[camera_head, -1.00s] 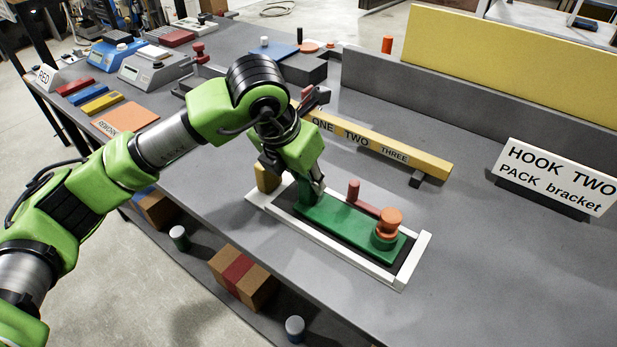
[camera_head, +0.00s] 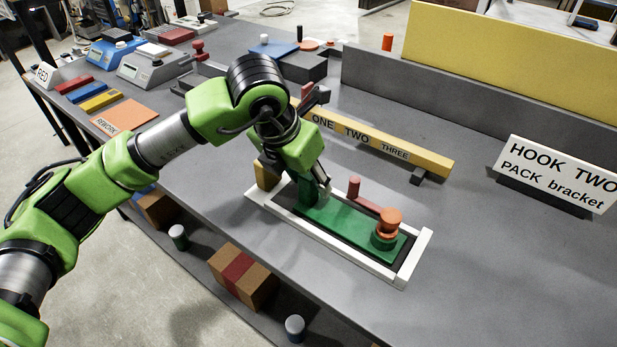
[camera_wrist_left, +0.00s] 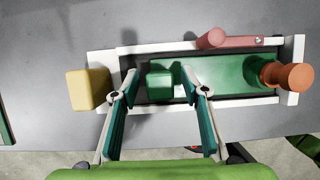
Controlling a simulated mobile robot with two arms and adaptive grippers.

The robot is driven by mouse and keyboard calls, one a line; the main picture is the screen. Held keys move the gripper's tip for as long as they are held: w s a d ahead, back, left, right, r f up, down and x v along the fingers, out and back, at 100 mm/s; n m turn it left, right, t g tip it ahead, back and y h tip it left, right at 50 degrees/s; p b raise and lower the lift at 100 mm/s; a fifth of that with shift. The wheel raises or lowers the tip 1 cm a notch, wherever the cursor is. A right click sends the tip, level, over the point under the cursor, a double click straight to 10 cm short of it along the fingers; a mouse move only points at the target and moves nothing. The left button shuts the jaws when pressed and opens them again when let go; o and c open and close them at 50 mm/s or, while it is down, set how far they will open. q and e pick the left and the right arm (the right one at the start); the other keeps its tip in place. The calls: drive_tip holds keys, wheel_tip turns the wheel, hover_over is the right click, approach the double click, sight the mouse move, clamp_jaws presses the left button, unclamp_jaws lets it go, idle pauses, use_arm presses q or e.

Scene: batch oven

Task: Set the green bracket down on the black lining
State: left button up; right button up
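The green bracket (camera_head: 345,222) lies flat along the black lining (camera_head: 408,258) inside a white-rimmed tray (camera_head: 340,256). Its upright green block stands at its left end and also shows in the left wrist view (camera_wrist_left: 160,86). My left gripper (camera_head: 308,186) is low over that block. In the left wrist view its fingers (camera_wrist_left: 160,84) are spread on both sides of the block, with a visible gap on each side. An orange knob (camera_head: 390,220) sits at the bracket's right end. The bracket's underside is hidden. My right gripper is not in view.
A red bar with a peg (camera_head: 353,187) is at the tray's back side. A yellow block (camera_wrist_left: 88,90) stands at the tray's left end. Behind are a yellow ONE TWO THREE rail (camera_head: 430,163) and a HOOK TWO sign (camera_head: 557,177). The table right of the tray is clear.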

use_arm(q)
drive_tip(key=v, duration=1.2)
idle(1.0)
